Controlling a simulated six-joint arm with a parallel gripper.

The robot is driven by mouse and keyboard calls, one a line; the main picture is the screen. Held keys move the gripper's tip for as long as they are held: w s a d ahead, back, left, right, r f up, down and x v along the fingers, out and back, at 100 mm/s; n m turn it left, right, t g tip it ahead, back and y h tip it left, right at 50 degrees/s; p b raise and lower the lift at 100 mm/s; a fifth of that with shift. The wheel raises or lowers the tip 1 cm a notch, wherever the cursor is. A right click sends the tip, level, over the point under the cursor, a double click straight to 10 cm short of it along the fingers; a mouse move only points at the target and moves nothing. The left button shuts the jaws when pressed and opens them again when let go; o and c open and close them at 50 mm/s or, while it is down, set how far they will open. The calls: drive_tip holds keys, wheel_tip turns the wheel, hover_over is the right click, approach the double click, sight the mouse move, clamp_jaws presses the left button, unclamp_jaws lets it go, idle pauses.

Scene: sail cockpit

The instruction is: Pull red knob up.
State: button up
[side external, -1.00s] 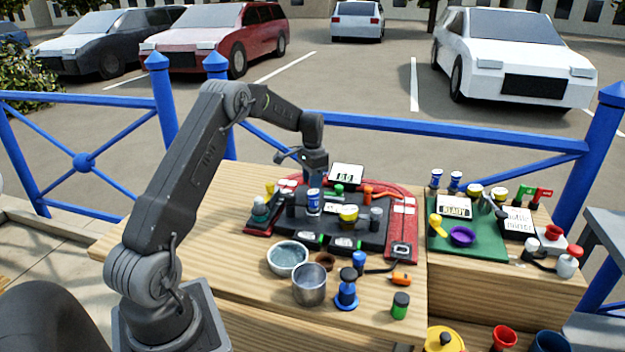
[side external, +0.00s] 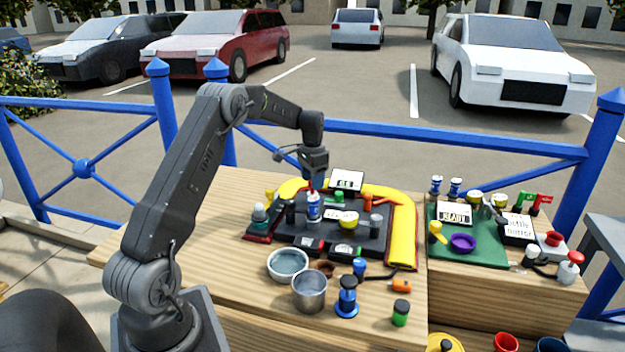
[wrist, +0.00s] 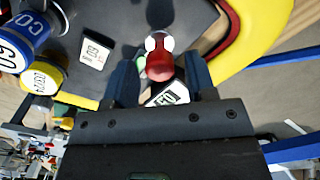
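The red knob (wrist: 159,66) is a rounded red cap with a white part beside it. In the wrist view it sits between the two dark blue fingers of my gripper (wrist: 165,78). The fingers are apart, with a gap showing between the knob and the right finger. In the side external view my gripper (side external: 314,180) points down over the dark control board (side external: 285,235). A small patch of red shows just below it, above a blue-and-white labelled cylinder (side external: 313,207). The knob's base is mostly hidden there.
A yellow border (side external: 402,230) runs along the board's back and right side. Bowls and small cylinders stand close in front, including a grey-rimmed bowl (side external: 288,265) and a metal cup (side external: 310,292). A green mat (side external: 470,250) with small objects lies to the right.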

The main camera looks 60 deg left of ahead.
drive_tip(key=shift+o, duration=0.2)
wheel_tip(320, 180, up, 14)
drive_tip(key=shift+f, duration=0.15)
idle(0.4)
idle(0.3)
drive_tip(key=s+d+r+t, duration=0.1)
drive_tip(key=s+d+r, duration=0.2)
drive_tip(key=d, duration=0.4)
drive_tip(key=s+d+r+t, duration=0.1)
drive_tip(key=s+d+r, duration=0.15)
drive_tip(key=d, duration=0.45)
drive_tip(key=s+d+r, duration=0.2)
drive_tip(key=d+r, duration=0.1)
drive_tip(key=d, duration=0.4)
drive_tip(key=s+d+f+t, duration=0.1)
drive_tip(key=s+d+f, duration=0.2)
drive_tip(key=s+d, duration=0.3)
drive_tip(key=s+d+f+t, duration=0.2)
drive_tip(key=s+d, duration=0.5)
drive_tip(key=s, duration=0.5)
drive_tip(key=shift+s+d+f+t, duration=0.15)
drive_tip(key=shift+s+f+t, duration=0.15)
drive_tip(key=shift+f, duration=0.35)
drive_tip(key=shift+w, duration=0.1)
idle(1.7)
